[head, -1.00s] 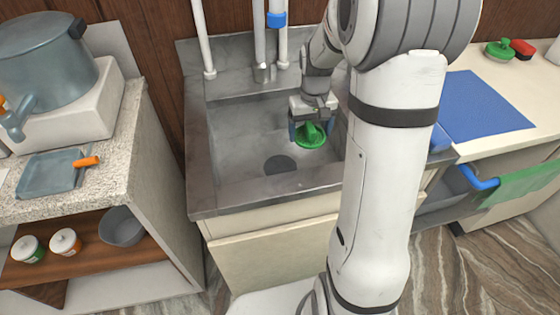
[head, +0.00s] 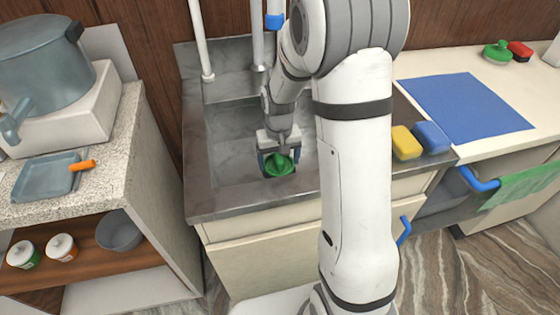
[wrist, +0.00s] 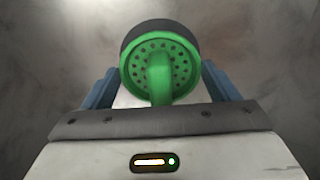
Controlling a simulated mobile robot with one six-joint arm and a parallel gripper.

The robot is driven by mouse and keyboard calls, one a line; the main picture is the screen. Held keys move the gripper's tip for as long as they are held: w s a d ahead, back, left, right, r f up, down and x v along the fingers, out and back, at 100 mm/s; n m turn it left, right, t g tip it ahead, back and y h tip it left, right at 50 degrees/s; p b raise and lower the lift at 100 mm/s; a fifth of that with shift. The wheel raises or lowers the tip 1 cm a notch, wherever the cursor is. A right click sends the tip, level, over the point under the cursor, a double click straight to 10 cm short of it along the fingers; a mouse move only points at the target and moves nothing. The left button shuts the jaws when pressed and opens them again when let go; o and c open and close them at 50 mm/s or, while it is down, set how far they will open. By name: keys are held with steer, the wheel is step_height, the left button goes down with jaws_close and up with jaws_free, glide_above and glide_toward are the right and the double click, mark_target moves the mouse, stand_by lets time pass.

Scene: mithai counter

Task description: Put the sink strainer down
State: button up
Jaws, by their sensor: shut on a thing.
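The sink strainer (head: 278,165) is a green round piece with small holes and a raised grip. My gripper (head: 275,160) is shut on it, inside the grey sink (head: 230,150). In the wrist view the strainer (wrist: 180,85) sits between the two blue fingers of my gripper (wrist: 158,90). A dark round shape (wrist: 132,36), likely the drain opening, shows behind the strainer's upper edge. In the head view the strainer and gripper cover the place where the drain was seen. I cannot tell whether the strainer touches the sink floor.
A yellow sponge (head: 406,143) and a blue sponge (head: 432,137) lie on the sink's right rim. A pot (head: 45,60) and a grey dustpan-like tray (head: 48,175) stand at left. The sink's left part is clear.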

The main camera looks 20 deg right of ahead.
mark_target(279, 156)
steer(key=shift+f, duration=0.75)
steer(key=o, duration=1)
step_height(279, 156, up, 8)
steer(key=shift+f+p, duration=0.15)
steer(key=shift+p, duration=0.25)
steer(key=s+r, duration=0.3)
steer(key=s, duration=0.3)
steer(key=s+r+t, duration=0.1)
steer(key=s+r, duration=0.3)
steer(key=s, duration=0.3)
steer(key=s+r+t, duration=0.1)
steer(key=s+r, duration=0.2)
steer(key=s, duration=0.3)
steer(key=shift+s+d+r, duration=0.15)
steer(key=shift+s+d, duration=0.05)
steer(key=shift+d, duration=0.05)
